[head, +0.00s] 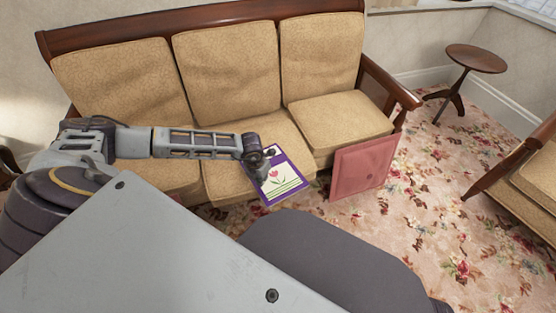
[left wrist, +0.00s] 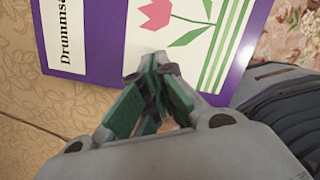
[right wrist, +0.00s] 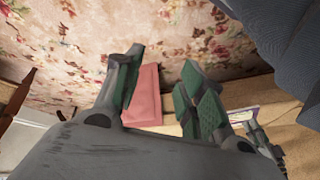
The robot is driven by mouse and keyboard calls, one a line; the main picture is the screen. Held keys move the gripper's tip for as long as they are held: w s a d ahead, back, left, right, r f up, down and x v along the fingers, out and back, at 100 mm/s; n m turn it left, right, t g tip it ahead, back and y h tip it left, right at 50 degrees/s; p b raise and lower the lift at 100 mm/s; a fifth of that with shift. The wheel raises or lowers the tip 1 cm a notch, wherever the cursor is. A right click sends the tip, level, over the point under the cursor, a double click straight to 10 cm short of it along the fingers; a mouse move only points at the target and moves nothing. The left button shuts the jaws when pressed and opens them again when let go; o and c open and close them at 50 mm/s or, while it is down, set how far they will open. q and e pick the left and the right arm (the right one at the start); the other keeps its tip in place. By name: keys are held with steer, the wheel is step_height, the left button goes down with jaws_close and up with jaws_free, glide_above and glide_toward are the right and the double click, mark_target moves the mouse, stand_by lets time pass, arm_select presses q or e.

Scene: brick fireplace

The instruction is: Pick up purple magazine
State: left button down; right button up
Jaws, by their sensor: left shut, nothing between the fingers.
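The purple magazine (head: 283,184), with a pink tulip and green stripes on its cover, lies at the front edge of the middle seat cushion of the sofa. It also fills much of the left wrist view (left wrist: 85,45). My left gripper (head: 268,153) is at the magazine's back left edge in the head view. In the left wrist view its fingertips (left wrist: 150,70) are together over the cover, with nothing between them. Whether they touch the cover I cannot tell. My right gripper (right wrist: 158,75) is open and empty in the right wrist view. It is not visible in the head view.
The tan three-seat sofa (head: 225,75) has a wooden frame. A pink flat panel (head: 363,167) leans against its front, right of the magazine. A small round wooden table (head: 476,58) and an armchair (head: 530,180) stand to the right. The floral carpet (head: 425,220) between is clear.

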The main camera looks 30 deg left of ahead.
mark_target(278, 163)
arm_select(q)
steer(key=shift+w, duration=0.15)
steer(key=w+b, duration=0.2)
steer(key=w, duration=0.4)
steer(key=w+b, duration=0.2)
steer(key=w, duration=0.3)
steer(key=shift+w+d, duration=0.2)
steer(key=shift+w, duration=0.2)
steer(key=shift+f+b, duration=0.4)
steer(key=shift+f, duration=0.25)
steer(key=shift+s+f, duration=0.1)
arm_select(e)
step_height(278, 163, down, 9)
steer(key=a+t+y, duration=0.1)
steer(key=a, duration=0.1)
steer(key=shift+w+f+m+t, duration=0.2)
steer(key=shift+w+m+t, duration=0.05)
steer(key=shift+m+t, duration=0.15)
arm_select(q)
steer(key=shift+a, duration=0.1)
